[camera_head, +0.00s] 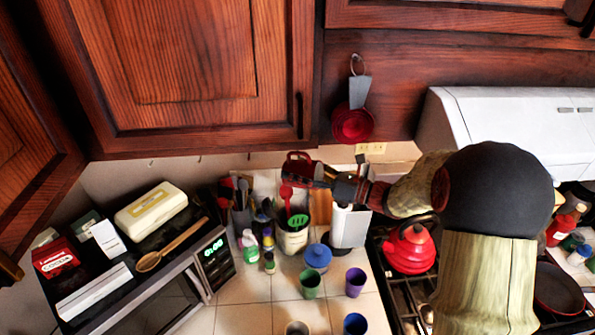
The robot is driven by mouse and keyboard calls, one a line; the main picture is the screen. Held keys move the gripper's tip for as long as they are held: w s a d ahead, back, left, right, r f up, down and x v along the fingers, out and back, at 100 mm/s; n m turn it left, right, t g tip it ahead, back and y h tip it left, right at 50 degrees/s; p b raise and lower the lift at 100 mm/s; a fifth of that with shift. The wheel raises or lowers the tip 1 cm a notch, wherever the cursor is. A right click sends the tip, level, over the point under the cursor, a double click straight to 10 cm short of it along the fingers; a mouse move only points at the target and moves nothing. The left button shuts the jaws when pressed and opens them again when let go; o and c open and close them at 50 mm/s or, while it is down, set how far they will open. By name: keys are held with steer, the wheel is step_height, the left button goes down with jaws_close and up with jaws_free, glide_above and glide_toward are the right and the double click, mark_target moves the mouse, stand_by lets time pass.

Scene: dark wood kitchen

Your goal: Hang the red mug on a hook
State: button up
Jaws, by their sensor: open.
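The red mug (296,163) is just below the bottom edge of the upper cabinet, at the fingertips of my gripper (322,174). My arm reaches in from the right and my gripper points left at the mug. The jaws are open; whether they touch the mug is too small to tell. A row of small hooks (200,158) runs along the cabinet's underside, left of the mug. Whether the mug hangs on one of them cannot be seen.
A crock of utensils (293,238) stands below, with a red ladle (287,194) rising close under the mug. The microwave (170,290) is at left, the red kettle (409,249) on the stove at right. A red pan-like item (352,124) hangs above right.

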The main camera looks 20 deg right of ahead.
mark_target(322, 179)
steer(key=shift+o, duration=0.4)
steer(key=shift+d, duration=0.1)
steer(key=v, duration=0.5)
steer(key=shift+s+d, duration=0.15)
steer(key=shift+v, duration=0.75)
steer(key=shift+s, duration=0.1)
